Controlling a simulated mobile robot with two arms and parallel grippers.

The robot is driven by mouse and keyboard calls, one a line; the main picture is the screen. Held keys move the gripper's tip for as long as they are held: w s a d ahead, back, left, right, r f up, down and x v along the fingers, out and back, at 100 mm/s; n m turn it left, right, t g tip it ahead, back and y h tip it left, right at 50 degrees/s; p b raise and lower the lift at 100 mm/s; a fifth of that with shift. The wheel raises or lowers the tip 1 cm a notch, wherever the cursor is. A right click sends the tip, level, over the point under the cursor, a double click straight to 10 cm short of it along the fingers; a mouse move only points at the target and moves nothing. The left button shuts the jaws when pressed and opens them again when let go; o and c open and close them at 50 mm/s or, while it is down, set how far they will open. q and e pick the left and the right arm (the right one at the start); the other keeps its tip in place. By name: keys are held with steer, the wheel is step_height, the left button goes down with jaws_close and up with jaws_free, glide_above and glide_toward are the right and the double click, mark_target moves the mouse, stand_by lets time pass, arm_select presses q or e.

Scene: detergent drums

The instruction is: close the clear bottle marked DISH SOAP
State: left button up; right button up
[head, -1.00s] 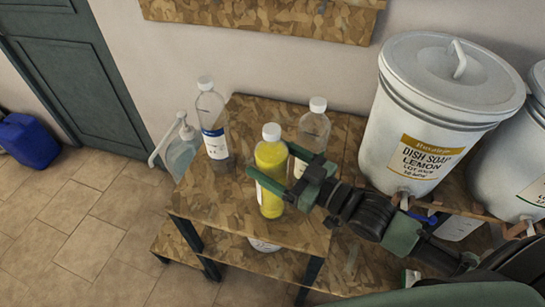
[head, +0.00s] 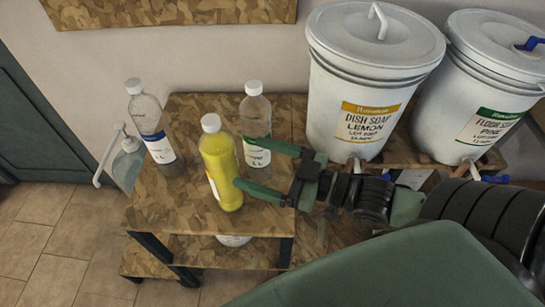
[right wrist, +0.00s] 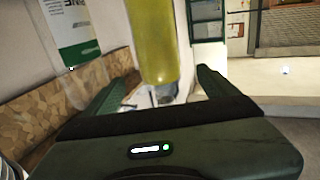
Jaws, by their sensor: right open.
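The yellow-filled clear bottle (head: 220,172) stands upright on the wood-chip stand with a white cap (head: 211,122) on its top; its label is mostly turned away and unreadable. My right gripper (head: 257,165) is open and empty just right of it, the lower fingertip overlapping its right edge in the head view. In the right wrist view the yellow bottle (right wrist: 152,40) shows ahead, between the lines of the open fingers (right wrist: 160,88). Whether a finger touches it, I cannot tell. My left gripper is not in view.
A clear bottle with a green label (head: 256,125) stands behind the gripper, and one with a blue label (head: 153,125) to the left, beside a pump bottle (head: 124,160). White drums marked dish soap lemon (head: 340,85) and floor soap pine (head: 455,90) stand right. The stand's front left (head: 165,205) is clear.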

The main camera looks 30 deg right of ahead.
steer(key=shift+v, duration=1.55)
